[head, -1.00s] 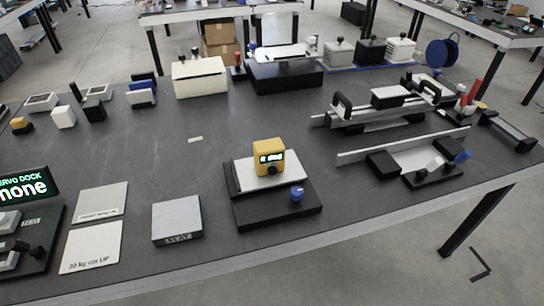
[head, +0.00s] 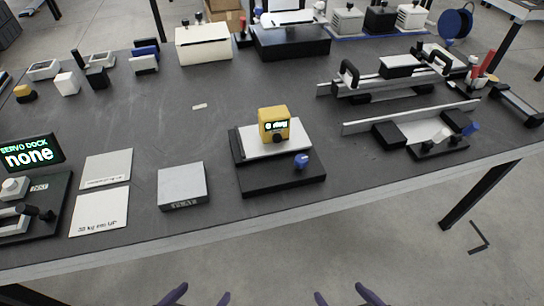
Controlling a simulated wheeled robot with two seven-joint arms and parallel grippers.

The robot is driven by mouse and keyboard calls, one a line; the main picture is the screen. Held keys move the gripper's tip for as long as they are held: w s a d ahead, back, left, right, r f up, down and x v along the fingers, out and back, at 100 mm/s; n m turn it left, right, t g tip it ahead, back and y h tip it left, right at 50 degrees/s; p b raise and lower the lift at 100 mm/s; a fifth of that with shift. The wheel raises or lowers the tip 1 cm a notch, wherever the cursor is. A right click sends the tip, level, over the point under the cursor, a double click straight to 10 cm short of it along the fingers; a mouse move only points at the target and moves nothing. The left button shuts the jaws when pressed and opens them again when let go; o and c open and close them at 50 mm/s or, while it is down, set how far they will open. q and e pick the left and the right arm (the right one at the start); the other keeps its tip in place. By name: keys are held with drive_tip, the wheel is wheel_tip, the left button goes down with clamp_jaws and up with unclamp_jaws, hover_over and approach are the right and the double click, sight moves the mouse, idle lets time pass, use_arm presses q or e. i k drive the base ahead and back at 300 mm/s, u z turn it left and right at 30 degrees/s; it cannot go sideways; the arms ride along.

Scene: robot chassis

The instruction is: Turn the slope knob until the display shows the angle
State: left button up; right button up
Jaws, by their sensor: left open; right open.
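A yellow box with a small lit display (head: 274,125) sits on a white plate on top of a black tilting base (head: 258,176). The display's text is too small to read surely. A blue knob (head: 301,161) is on the front right of the base. My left gripper (head: 198,297) and my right gripper (head: 343,296) show at the bottom edge, in front of the table. Both are open and empty, well apart from the knob; their lower parts are cut off by the frame.
A grey block (head: 182,184) lies left of the base, beside white cards (head: 100,209) and a servo dock sign reading "none" (head: 30,153). Rails and clamps (head: 412,126) stand at right. The table's front edge (head: 230,219) lies between my grippers and the base.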

sight(301, 161)
drive_tip(key=u, duration=0.3)
drive_tip(key=k, duration=1.05)
drive_tip(key=u, duration=1.35)
drive_tip(key=i, duration=0.8)
drive_tip(key=z, duration=0.95)
drive_tip(key=i, duration=0.35)
drive_tip(key=z, duration=0.35)
